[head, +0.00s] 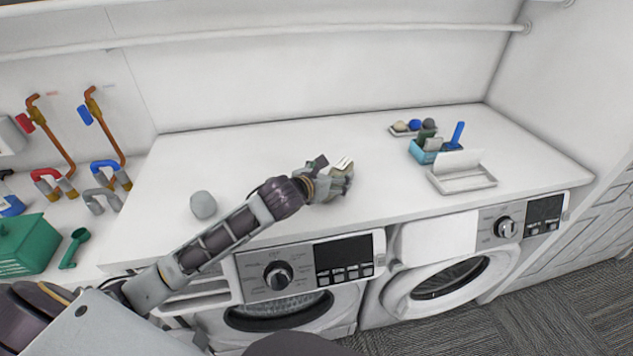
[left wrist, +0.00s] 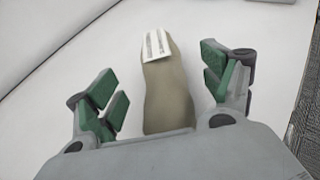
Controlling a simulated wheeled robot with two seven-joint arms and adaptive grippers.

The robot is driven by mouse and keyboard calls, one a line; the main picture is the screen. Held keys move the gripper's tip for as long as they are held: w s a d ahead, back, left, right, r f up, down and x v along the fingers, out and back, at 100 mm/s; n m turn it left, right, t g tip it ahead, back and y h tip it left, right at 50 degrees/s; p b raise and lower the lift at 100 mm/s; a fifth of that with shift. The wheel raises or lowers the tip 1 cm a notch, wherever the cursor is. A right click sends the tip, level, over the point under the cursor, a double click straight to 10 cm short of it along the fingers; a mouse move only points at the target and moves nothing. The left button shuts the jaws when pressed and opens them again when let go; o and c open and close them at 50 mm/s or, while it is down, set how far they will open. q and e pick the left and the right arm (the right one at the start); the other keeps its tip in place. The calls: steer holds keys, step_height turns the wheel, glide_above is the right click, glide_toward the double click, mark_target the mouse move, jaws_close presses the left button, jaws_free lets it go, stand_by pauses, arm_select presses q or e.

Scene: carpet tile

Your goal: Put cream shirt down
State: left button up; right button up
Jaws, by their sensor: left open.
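The cream shirt (left wrist: 168,98) shows as a beige, rolled or folded bundle with a white striped piece at its far end. It lies on the white counter, between the spread green-padded fingers of my left gripper (left wrist: 160,92), with a gap on either side. In the head view my left gripper (head: 330,184) is low over the counter's middle and hides most of the bundle; the pale striped end (head: 343,163) sticks out beyond it. The bundle's near end is hidden by the gripper's body. My right gripper is not in view.
The counter (head: 250,155) is clear behind the gripper. A grey rounded object (head: 203,205) stands left. A blue caddy (head: 425,152), a white tray (head: 462,180) and a small dish of balls (head: 406,131) stand right. Two washers (head: 300,310) are below; a green box (head: 28,245) is far left.

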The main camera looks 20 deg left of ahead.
arm_select(q)
steer(key=p+v, duration=0.6)
steer(key=v, duration=0.5)
steer(key=shift+s+r+p, duration=0.25)
steer(key=shift+s+p, duration=0.1)
steer(key=shift+p, duration=0.05)
stand_by(1.2)
steer(key=shift+a, duration=0.1)
stand_by(0.4)
